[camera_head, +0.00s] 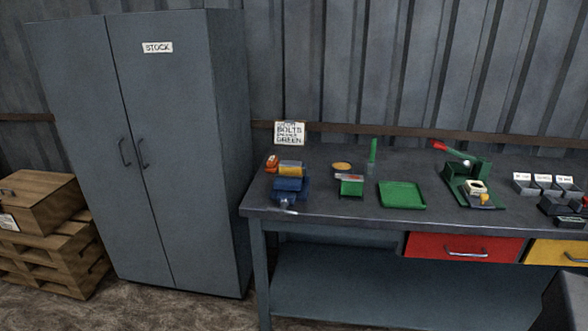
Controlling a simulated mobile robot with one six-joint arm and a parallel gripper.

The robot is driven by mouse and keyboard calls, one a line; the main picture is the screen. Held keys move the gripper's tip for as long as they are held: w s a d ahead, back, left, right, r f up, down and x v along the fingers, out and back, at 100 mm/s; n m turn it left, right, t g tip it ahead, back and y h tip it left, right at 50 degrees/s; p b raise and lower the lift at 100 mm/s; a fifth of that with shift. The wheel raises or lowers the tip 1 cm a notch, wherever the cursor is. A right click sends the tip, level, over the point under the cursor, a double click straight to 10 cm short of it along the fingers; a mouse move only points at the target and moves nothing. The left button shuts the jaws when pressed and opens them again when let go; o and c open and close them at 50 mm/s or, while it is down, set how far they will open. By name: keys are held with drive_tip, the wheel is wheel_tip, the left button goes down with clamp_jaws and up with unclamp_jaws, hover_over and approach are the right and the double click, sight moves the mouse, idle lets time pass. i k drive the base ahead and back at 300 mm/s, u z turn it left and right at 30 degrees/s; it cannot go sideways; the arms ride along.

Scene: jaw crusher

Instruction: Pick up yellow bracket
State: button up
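Several yellow things are on the grey workbench (330,213), all too small to tell surely which is the bracket. A yellow block with a grey top (291,171) sits at or just behind the jaws of a blue vise (289,188), at the bench's left end. A flat yellow-orange piece (342,166) lies farther back, to the right of the vise. A small yellow piece (485,199) is at the foot of a green lever press (468,180), beside a pale part. My gripper is not in view.
A green tray (402,194) and a small green bin (351,186) stand mid-bench. An orange-red item (271,163) is left of the vise. Labelled grey bins (541,187) stand at right. Red (435,246) and yellow (545,251) drawers are shut. A grey cabinet (190,170) stands left.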

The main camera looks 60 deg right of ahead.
sight(285, 167)
drive_tip(key=u, duration=0.05)
drive_tip(key=i, duration=1)
